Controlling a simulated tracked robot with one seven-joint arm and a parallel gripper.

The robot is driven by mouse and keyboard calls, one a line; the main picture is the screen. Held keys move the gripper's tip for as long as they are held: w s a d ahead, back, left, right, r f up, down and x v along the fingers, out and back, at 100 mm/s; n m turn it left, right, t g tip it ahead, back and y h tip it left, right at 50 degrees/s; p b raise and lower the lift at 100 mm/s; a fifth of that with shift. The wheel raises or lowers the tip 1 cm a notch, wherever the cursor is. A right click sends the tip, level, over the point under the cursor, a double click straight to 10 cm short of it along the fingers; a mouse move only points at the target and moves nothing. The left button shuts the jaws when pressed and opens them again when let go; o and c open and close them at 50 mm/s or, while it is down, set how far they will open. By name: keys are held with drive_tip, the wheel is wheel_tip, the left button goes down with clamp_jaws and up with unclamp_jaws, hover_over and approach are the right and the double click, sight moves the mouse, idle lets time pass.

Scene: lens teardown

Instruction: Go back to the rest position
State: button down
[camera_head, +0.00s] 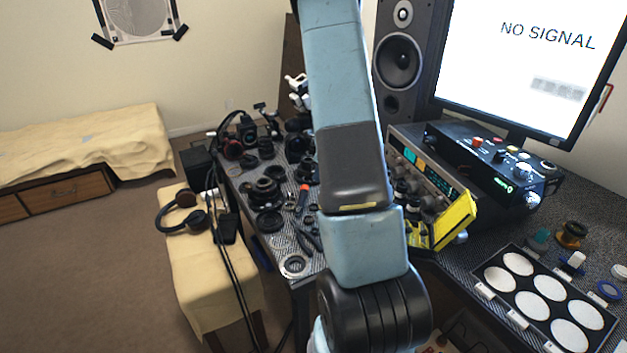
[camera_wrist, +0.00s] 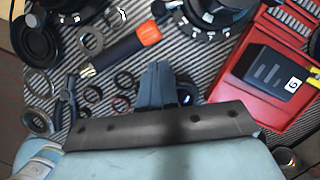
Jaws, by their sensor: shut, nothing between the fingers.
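My gripper (camera_wrist: 158,78) shows at the bottom middle of the wrist view. Its fingers are together with nothing between them, over a patterned work table (camera_wrist: 195,62) with lens parts. My arm fills the middle of the head view and hides part of the table behind it; the gripper itself does not show there. An orange-and-black screwdriver (camera_wrist: 125,48) lies just beyond the fingertips, to the left. Small rings (camera_wrist: 122,80) lie beside the fingers.
A red case (camera_wrist: 262,70) sits right of the fingers. In the head view, lens parts (camera_head: 262,190) crowd the table left of my arm. A monitor (camera_head: 530,60), a speaker (camera_head: 398,62), and a tray of white discs (camera_head: 545,300) stand right.

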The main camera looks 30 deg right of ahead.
drive_tip(key=v, duration=0.7)
drive_tip(key=shift+r, duration=0.15)
drive_tip(key=shift+s+a, duration=0.1)
drive_tip(key=shift+s, duration=0.05)
drive_tip(key=s+a+r+n+t, duration=0.1)
drive_tip(key=s+a+r+n, duration=0.3)
drive_tip(key=a+r+n, duration=0.45)
drive_tip(key=s+a+r+n, duration=0.55)
drive_tip(key=a+r, duration=0.35)
drive_tip(key=r, duration=0.2)
drive_tip(key=s+a+r+n+h, duration=0.1)
drive_tip(key=s+a+r+n, duration=0.3)
drive_tip(key=s+n, duration=0.4)
drive_tip(key=s+a+r+n+t, duration=0.1)
drive_tip(key=s+a+r+n, duration=0.2)
drive_tip(key=s, duration=0.7)
drive_tip(key=a+n, duration=0.2)
drive_tip(key=n, duration=0.2)
drive_tip(key=shift+r+n+t+h, duration=0.3)
drive_tip(key=shift+r+n+h, duration=0.05)
drive_tip(key=shift+n+h, duration=0.05)
